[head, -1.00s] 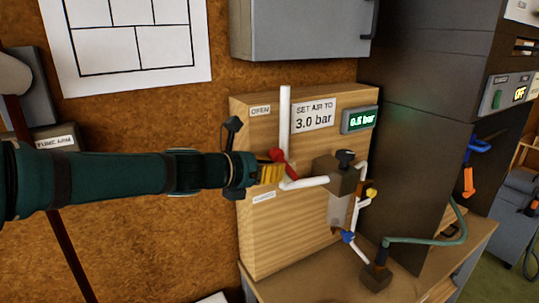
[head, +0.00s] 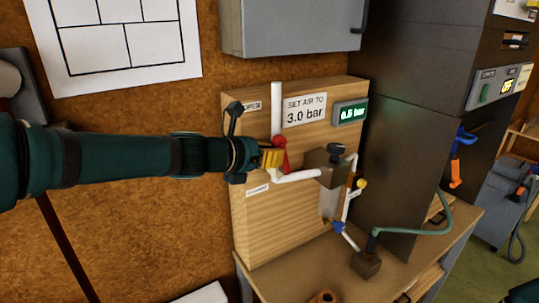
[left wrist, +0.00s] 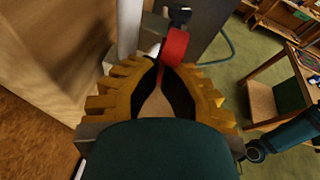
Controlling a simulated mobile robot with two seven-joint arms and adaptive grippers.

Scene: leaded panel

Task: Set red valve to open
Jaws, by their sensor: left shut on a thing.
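The red valve (head: 281,146) is a red lever on white pipe on the wooden board, pointing mostly upward and leaning a little left. My left gripper (head: 273,158) has yellow fingers at the lever, shut on it. In the left wrist view the red lever (left wrist: 175,46) shows at the fingertips (left wrist: 163,66); the exact contact is partly hidden. An OPEN label (head: 251,106), partly covered by my gripper's dark fitting, is above left; another label (head: 257,190), too small to read surely, is below.
A sign (head: 305,109) reads "SET AIR TO 3.0 bar", beside a green display (head: 350,113) near 0.5 bar. Right of the lever are a brown block (head: 335,167), a yellow knob (head: 361,184) and a blue handle (head: 338,227). A dark cabinet (head: 400,130) stands at right.

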